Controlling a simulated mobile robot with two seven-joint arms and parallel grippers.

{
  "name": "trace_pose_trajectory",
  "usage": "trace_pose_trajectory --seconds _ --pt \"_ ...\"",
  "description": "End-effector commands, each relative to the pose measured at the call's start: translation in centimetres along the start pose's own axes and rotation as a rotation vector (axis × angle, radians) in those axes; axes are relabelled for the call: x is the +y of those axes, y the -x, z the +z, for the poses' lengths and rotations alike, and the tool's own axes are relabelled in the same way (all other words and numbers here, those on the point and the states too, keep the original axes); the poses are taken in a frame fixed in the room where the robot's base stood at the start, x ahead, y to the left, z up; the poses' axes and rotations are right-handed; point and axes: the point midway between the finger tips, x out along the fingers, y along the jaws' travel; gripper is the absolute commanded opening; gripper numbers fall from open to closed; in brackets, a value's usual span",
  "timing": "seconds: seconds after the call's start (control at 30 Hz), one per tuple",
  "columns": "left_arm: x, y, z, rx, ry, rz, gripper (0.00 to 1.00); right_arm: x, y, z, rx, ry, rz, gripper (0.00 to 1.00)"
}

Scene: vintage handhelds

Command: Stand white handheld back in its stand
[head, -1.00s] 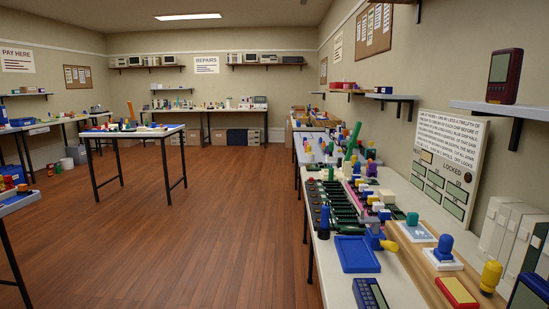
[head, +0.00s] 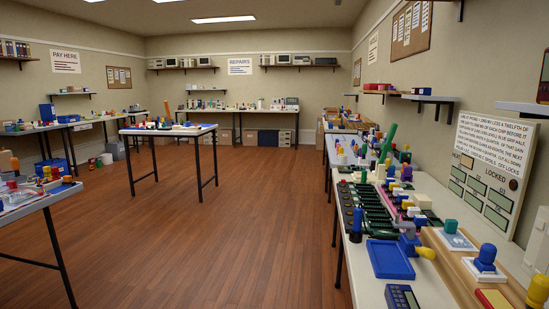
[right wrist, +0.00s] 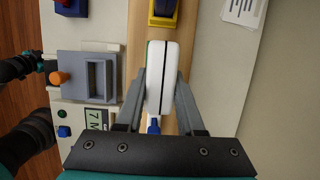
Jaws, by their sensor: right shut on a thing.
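In the right wrist view my right gripper (right wrist: 160,92) is shut on the white handheld (right wrist: 156,62). It is seen edge-on between the fingers, white with a dark seam and a thin green strip on its left side. A grey block with a raised rectangular slot (right wrist: 100,78) lies to the left of the handheld, apart from it; it looks like a stand, and nothing shows in the slot. Neither gripper shows in the head view, and I cannot make out the white handheld there.
In the right wrist view a yellow holder (right wrist: 163,20) with a dark blue piece stands just beyond the handheld on a wooden strip. An orange knob (right wrist: 60,78) sits left of the grey block. In the head view the right workbench is crowded around a blue tray (head: 389,260); the wooden floor (head: 220,240) is clear.

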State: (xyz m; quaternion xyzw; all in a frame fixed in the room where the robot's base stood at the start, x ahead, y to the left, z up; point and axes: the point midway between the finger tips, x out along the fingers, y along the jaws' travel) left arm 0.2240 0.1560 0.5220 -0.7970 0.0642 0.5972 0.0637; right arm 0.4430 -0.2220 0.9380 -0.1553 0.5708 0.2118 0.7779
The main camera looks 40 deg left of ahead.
Motion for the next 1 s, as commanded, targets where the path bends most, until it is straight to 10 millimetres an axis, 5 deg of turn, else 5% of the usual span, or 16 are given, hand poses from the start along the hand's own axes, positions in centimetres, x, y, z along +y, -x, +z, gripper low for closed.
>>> trace_pose_trajectory --seconds 0.93,0.97,1.0 --pt "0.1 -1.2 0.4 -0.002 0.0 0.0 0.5 0.0 -1.6 -0.5 -0.001 0.0 0.0 0.0" --pt "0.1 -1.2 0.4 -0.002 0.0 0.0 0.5 0.0 -1.6 -0.5 -0.001 0.0 -0.001 0.38" --pt "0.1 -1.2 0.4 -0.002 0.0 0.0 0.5 0.0 -1.5 -0.5 -0.001 0.0 -0.001 0.43"
